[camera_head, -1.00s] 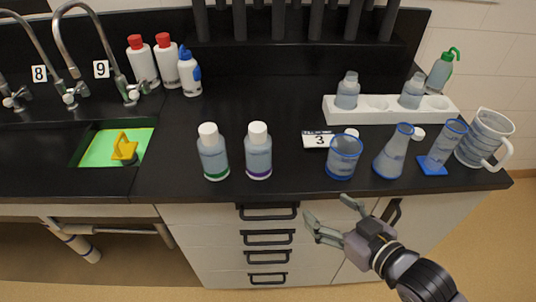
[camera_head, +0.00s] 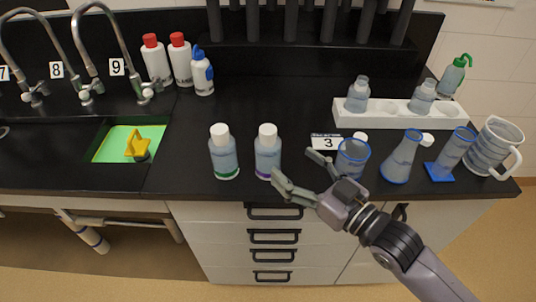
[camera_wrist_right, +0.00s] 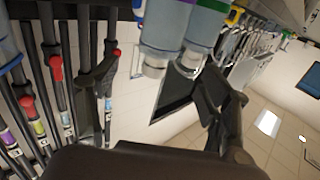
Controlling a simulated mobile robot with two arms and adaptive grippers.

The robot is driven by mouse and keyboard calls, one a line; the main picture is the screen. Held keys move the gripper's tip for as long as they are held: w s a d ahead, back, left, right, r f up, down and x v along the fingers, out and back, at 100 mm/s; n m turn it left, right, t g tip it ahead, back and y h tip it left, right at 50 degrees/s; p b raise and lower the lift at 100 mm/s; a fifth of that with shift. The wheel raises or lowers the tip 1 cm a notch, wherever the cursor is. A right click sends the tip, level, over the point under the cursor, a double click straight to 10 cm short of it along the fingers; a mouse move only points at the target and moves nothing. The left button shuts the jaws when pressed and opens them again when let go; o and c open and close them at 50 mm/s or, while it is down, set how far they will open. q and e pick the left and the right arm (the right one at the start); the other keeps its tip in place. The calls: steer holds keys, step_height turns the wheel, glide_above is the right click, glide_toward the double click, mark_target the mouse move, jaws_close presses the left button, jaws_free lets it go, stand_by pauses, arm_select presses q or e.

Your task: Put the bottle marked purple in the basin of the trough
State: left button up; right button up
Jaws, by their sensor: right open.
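The bottle marked purple (camera_head: 267,153), clear with a white cap and a purple band at its base, stands upright on the black counter near the front edge. It also shows in the right wrist view (camera_wrist_right: 168,25), cap pointing down in that picture. My right gripper (camera_head: 297,171) is open and empty, just right of this bottle, with one fingertip near its base. I cannot tell whether they touch. The trough (camera_head: 97,140) is sunk in the counter at the left; its basin has a green floor (camera_head: 115,146). My left gripper is not in view.
A similar bottle with a green band (camera_head: 223,153) stands close left of the purple one. A blue-rimmed beaker (camera_head: 352,160) stands just behind my right gripper. A yellow-handled object (camera_head: 137,145) stands in the basin. Taps (camera_head: 125,60) arch behind the trough.

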mark_target(267, 142)
steer(key=x, duration=0.4)
steer(key=shift+w+a, duration=0.1)
steer(key=shift+w, duration=0.05)
steer(key=p+x, duration=0.1)
steer(key=x, duration=0.3)
steer(key=shift+w+a+r+p, duration=0.1)
steer(key=shift+r+p, duration=0.05)
steer(key=shift+p, duration=0.2)
steer(key=shift+w+a, duration=0.35)
steer(key=shift+d, duration=0.1)
steer(key=shift+c, duration=0.6)
jaws_close()
